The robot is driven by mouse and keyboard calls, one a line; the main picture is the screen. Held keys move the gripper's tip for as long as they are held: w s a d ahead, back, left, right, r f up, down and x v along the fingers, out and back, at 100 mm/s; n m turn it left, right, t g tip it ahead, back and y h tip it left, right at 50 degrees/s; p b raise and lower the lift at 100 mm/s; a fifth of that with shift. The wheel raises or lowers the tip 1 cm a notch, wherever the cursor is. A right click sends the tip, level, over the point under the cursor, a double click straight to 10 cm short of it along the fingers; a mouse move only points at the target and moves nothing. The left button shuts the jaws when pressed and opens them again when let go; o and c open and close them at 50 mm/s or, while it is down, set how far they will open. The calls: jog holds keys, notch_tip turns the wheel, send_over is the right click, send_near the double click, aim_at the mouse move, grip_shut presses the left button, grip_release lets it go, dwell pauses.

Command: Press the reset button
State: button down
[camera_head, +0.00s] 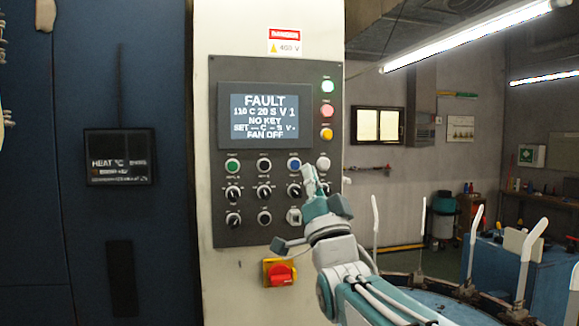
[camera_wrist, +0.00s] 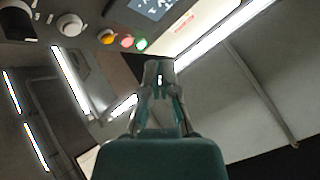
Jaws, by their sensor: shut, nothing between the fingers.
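The grey control panel (camera_head: 220,120) stands in front of me with a lit screen (camera_head: 264,114) reading FAULT, NO KEY and FAN OFF. Below the screen is a row of round buttons: green (camera_head: 232,166), black (camera_head: 264,165), blue (camera_head: 294,164) and white (camera_head: 323,163). Their labels are too small to read, so I cannot tell which is reset. My gripper (camera_head: 311,176) is shut and empty, its tips just below and between the blue and white buttons in the head view. In the wrist view my gripper (camera_wrist: 159,72) points past the panel's tilted edge; contact cannot be judged.
Rotary knobs (camera_head: 233,193) sit below the buttons, and a red and yellow switch (camera_head: 280,273) lower down. Green, red and amber lamps (camera_head: 327,111) line the panel's right side. A dark blue cabinet (camera_head: 90,240) is at left. Upright white forms (camera_head: 473,243) stand at right.

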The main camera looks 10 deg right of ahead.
aim_at(295, 165)
jog(key=w, duration=0.8)
jog(key=shift+w, duration=0.45)
dwell(1.2)
jog(key=shift+w, duration=0.35)
jog(key=shift+w, duration=0.4)
dwell(0.7)
jog(key=shift+s, duration=0.85)
